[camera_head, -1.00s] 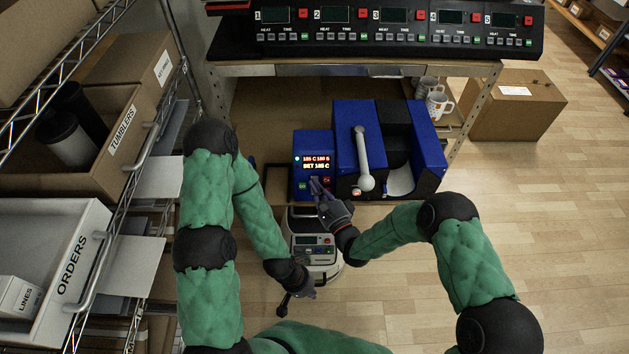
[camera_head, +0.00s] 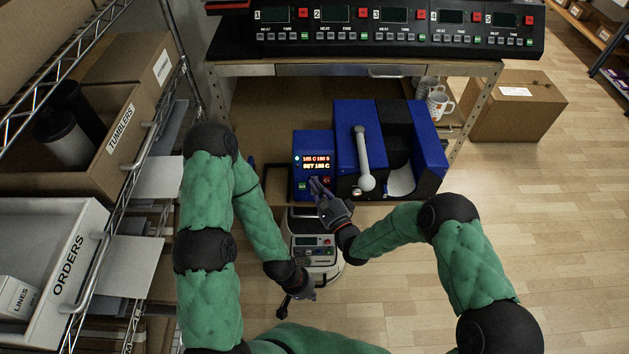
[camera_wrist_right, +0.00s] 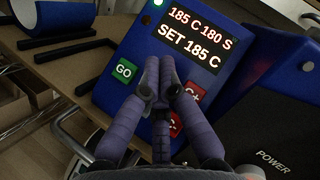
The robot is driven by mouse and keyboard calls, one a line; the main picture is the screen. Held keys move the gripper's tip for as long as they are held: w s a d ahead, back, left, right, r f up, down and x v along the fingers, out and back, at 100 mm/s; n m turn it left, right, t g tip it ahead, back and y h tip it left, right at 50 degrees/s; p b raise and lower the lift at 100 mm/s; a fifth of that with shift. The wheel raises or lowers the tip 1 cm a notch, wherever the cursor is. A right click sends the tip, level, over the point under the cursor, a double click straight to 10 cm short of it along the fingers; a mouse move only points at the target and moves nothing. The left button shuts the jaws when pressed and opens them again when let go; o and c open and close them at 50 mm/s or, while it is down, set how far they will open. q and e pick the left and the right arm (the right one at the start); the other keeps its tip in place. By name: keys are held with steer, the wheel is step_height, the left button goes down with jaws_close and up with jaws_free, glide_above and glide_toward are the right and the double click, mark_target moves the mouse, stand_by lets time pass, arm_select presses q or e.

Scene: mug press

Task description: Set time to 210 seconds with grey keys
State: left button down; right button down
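The blue control box (camera_head: 313,147) of the mug press stands on the table. In the right wrist view its display (camera_wrist_right: 190,40) reads "185 C 180 S" above "SET 185 C". The green GO key (camera_wrist_right: 124,70) shows left of my fingers. A red C+ key (camera_wrist_right: 195,90) and a second red key (camera_wrist_right: 177,122), partly covered, show on the right. My right gripper (camera_head: 315,182) is shut and empty, fingertips (camera_wrist_right: 165,88) at the keys; contact is unclear. My left gripper (camera_head: 304,291) hangs low, its fingers unclear.
The blue press (camera_head: 357,140) with its grey handle (camera_head: 363,160) stands right of the control box. Mugs (camera_head: 438,105) and a cardboard box (camera_head: 515,105) are further right. A row of numbered controllers (camera_head: 375,38) is above. A shelf with a tumbler bin (camera_head: 122,132) is left.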

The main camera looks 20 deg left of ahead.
steer(key=shift+w+f, duration=0.1)
steer(key=shift+w, duration=0.05)
stand_by(0.6)
steer(key=shift+s+d+r+p, duration=0.15)
steer(key=shift+s+r+p, duration=0.25)
steer(key=shift+s, duration=0.3)
steer(key=shift+r, duration=0.1)
steer(key=s+p, duration=0.1)
steer(key=s+r+p, duration=0.1)
steer(key=s+d+r, duration=0.1)
steer(key=s, duration=0.1)
steer(key=shift+d+r+p, duration=0.1)
steer(key=shift+r+p, duration=0.15)
steer(key=shift+p, duration=0.15)
stand_by(1.7)
